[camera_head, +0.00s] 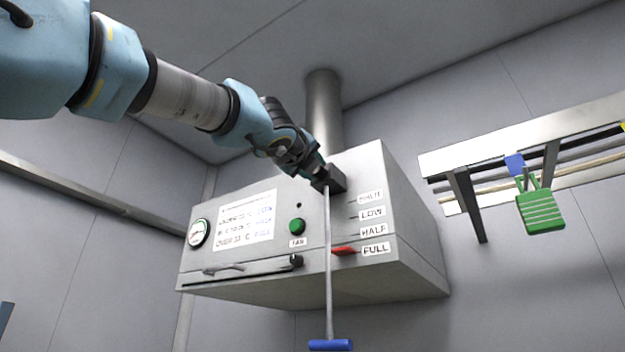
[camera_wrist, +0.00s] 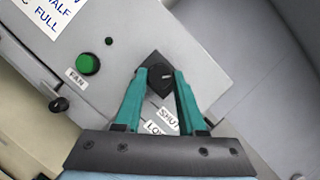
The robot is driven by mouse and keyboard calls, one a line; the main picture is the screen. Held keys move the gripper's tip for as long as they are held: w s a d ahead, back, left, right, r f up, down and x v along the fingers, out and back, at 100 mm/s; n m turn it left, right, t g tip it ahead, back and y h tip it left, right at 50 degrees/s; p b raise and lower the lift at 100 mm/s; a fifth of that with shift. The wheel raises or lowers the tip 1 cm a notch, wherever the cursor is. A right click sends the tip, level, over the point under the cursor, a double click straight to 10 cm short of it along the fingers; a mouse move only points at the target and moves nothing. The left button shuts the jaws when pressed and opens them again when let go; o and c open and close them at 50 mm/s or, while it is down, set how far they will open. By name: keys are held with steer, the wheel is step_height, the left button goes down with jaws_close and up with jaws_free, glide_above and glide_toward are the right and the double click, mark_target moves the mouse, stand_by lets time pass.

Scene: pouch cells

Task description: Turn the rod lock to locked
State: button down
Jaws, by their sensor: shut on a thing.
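The rod lock (camera_wrist: 155,60) is a black block with a round dark knob at the upper front of the grey wall-mounted box (camera_head: 400,240). It also shows in the head view (camera_head: 338,179), at the top of a thin vertical rod (camera_head: 328,265). A small pale mark shows on the knob, but I cannot read its meaning. My gripper (camera_wrist: 161,80) has its two teal fingers on either side of the knob, shut on it. In the head view my gripper (camera_head: 321,176) reaches the block from the upper left and partly hides it.
The rod ends in a blue handle (camera_head: 330,345) below the box. A red pointer (camera_head: 343,251) is beside the FULL label. A green FAN button (camera_head: 297,226) and a gauge (camera_head: 198,233) are on the box front. A green padlock (camera_head: 540,211) hangs from the right rail.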

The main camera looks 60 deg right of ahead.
steer(key=shift+s+r+n+t+y+p, duration=0.1)
steer(key=shift+n+t+y+p, duration=0.3)
steer(key=shift+n, duration=1.15)
steer(key=shift+r+n+t+y+p, duration=0.15)
steer(key=shift+n+y+p, duration=0.6)
steer(key=shift+n, duration=0.85)
steer(key=shift+s+n+t+y+p, duration=0.1)
steer(key=shift+n+t+y+p, duration=0.3)
steer(key=shift+n, duration=1.15)
steer(key=c, duration=0.5)
jaws_free()
steer(key=r+b+v, duration=0.1)
steer(key=b+v, duration=0.3)
steer(key=v, duration=0.6)
steer(key=shift+a+f, duration=0.4)
